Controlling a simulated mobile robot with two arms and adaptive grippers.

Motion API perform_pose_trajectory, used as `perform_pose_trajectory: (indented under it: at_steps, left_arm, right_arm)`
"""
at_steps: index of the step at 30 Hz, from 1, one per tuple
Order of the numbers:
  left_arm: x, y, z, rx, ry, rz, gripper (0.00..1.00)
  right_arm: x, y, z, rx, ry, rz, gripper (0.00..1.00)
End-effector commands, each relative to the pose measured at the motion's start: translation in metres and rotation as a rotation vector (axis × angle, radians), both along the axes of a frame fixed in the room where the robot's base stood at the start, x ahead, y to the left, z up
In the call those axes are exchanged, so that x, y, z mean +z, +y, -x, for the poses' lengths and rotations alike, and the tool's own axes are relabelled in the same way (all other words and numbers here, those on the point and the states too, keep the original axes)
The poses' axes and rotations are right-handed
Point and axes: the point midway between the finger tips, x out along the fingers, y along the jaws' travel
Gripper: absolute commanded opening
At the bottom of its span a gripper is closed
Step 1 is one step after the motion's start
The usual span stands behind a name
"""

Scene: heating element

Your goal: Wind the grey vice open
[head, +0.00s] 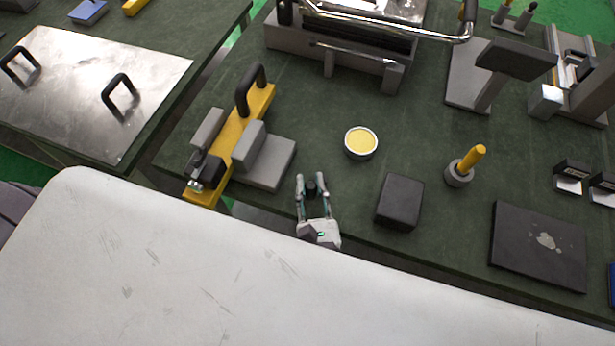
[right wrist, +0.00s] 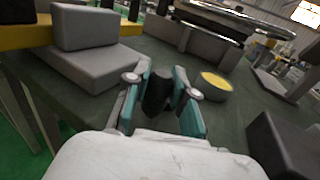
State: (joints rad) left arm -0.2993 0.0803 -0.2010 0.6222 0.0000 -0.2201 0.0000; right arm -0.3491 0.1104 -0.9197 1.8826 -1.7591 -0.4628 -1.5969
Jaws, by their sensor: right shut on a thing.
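The grey vice (head: 264,174) stands at the left front of the green bench, its stepped grey block beside a yellow bar with a black handle. A second grey jaw block (head: 207,130) and a small metal screw part (head: 205,172) are on the bar's far left side. The vice block also shows at the upper left of the right wrist view (right wrist: 88,60). My right gripper (head: 313,190) is right of the vice, apart from it, shut on a short dark cylinder (right wrist: 157,92). Whether the cylinder joins anything is hidden. My left gripper is out of view.
A yellow-filled round dish (head: 361,142) and a dark block (head: 399,201) sit right of my gripper. A yellow-handled tool in a grey holder (head: 464,166) and a dark plate (head: 540,245) are farther right. A large grey machine (head: 340,45) stands behind.

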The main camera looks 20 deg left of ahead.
Motion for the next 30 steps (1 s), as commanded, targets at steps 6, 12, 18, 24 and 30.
perform_pose_trajectory:
  at_steps: [6,12,18,24,30]
  left_arm:
    - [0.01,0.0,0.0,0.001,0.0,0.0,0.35]
    - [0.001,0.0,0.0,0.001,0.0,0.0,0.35]
    - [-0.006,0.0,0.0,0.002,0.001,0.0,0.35]
    - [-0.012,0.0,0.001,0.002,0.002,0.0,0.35]
    - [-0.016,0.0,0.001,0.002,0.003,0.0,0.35]
  right_arm:
    - [0.0,-0.011,-0.001,0.206,-0.004,0.007,0.0]
    - [-0.002,-0.018,-0.001,0.377,-0.003,0.003,0.0]
    - [-0.002,-0.022,-0.003,0.468,-0.002,0.003,0.0]
    - [-0.002,-0.024,-0.003,0.53,-0.002,0.003,0.0]
    - [-0.001,-0.025,-0.004,0.568,-0.002,0.002,0.0]
